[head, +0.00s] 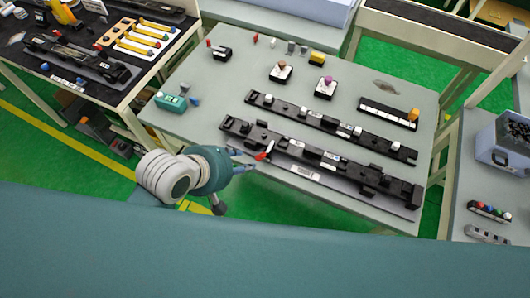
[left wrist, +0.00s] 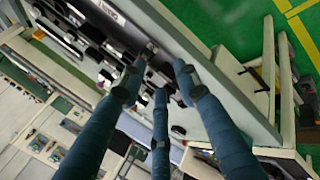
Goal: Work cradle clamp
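A long black cradle (head: 335,172) lies along the front edge of the grey table. A small red clamp lever (head: 264,153) stands at its left end, tilted. My left gripper (head: 241,160) is just left of the lever, at the table's front edge, with a small gap apparent between them. In the left wrist view, its three blue fingers (left wrist: 161,74) are spread open with nothing held between them. Dark cradle parts (left wrist: 95,48) show beyond the fingertips there. I cannot make out the lever in that view. My right gripper is not in view.
A second black rail (head: 325,128) lies behind the cradle. Small fixtures (head: 281,72) and a green block (head: 171,102) stand farther back. A black-topped table (head: 95,88) is at the left, and a grey-blue bin (head: 500,160) at the right. The table's left middle is clear.

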